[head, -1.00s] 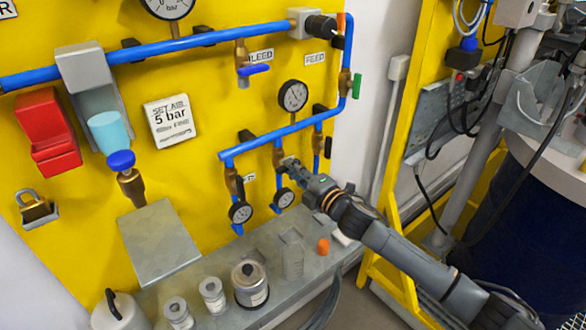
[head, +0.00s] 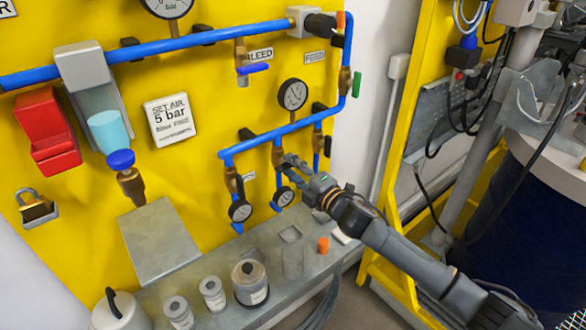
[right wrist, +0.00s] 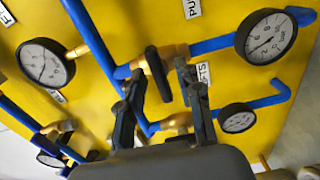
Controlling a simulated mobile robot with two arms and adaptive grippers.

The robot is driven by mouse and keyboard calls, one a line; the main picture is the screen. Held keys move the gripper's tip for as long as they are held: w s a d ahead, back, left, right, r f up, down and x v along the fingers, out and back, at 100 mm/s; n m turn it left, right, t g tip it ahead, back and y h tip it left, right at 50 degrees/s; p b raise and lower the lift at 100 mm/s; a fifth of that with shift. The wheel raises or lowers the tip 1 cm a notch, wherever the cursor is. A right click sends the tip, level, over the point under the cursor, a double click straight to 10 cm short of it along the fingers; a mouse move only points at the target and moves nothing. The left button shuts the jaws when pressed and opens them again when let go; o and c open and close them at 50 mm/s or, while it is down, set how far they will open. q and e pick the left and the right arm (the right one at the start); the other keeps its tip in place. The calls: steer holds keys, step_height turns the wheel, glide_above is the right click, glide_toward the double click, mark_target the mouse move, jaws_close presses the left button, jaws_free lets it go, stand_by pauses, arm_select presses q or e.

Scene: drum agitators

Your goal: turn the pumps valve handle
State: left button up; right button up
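A black lever handle (right wrist: 158,73) sits on a brass valve (right wrist: 172,52) of the blue pipework in the right wrist view. I take it for the pumps valve handle; a partly cut-off label starting "PU" (right wrist: 190,5) is above it. My right gripper (right wrist: 162,85) is open, with one finger on each side of the handle and visible gaps to it. In the head view, my right gripper (head: 290,160) is at the middle brass valve (head: 278,157) of the lower blue pipe, hiding its handle. My left gripper is not in view.
A grey shelf (head: 215,265) with several jars and weights lies below the yellow panel (head: 210,80). A yellow frame (head: 408,120) stands to the right.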

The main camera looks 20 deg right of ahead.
steer(key=shift+s, duration=0.1)
steer(key=v, duration=1.2)
